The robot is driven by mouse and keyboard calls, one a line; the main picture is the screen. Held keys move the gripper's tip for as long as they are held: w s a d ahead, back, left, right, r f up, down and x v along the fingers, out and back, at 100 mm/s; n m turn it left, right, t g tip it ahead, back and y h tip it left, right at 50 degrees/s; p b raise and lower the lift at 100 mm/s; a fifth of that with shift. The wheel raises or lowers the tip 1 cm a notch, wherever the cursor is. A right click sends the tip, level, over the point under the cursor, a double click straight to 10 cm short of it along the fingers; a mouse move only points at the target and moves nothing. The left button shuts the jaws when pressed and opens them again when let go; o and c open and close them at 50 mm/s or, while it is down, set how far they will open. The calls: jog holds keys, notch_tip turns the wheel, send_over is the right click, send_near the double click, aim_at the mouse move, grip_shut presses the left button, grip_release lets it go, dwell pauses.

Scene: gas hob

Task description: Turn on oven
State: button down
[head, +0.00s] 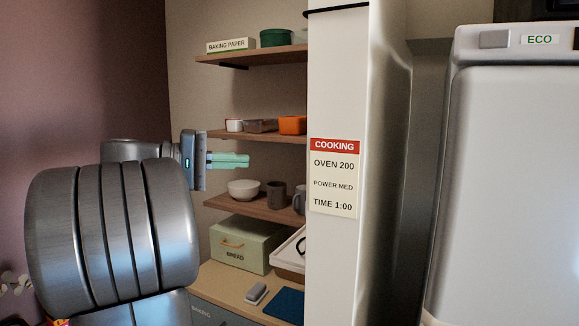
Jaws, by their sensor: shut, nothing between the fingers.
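My gripper (230,160) is in the left half of the head view, in front of the shelves, with its pale green fingers pointing right. The fingers lie close together, shut and empty. A cooking card (334,177) is fixed to the white upright panel (335,265) right of the gripper. It reads OVEN 200, POWER MED, TIME 1:00. The gripper is apart from the card and the panel. No oven, hob or oven control can be made out in this view.
Wall shelves (262,203) hold bowls, mugs, containers and a baking paper box (231,45). Below, a green bread box (240,244) stands on a counter (224,283). A white appliance (510,190) with an ECO label stands at the right. My arm covers the lower left.

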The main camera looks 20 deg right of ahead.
jog(key=s+d+f+p, duration=0.1)
jog(key=s+d, duration=0.3)
jog(key=d, duration=0.8)
jog(key=shift+d+f+p, duration=0.15)
jog(key=shift+d+p, duration=0.05)
jog(key=shift+p, duration=0.5)
jog(key=shift+f, duration=0.1)
jog(key=shift+d+b, duration=0.1)
jog(key=shift+b, duration=0.2)
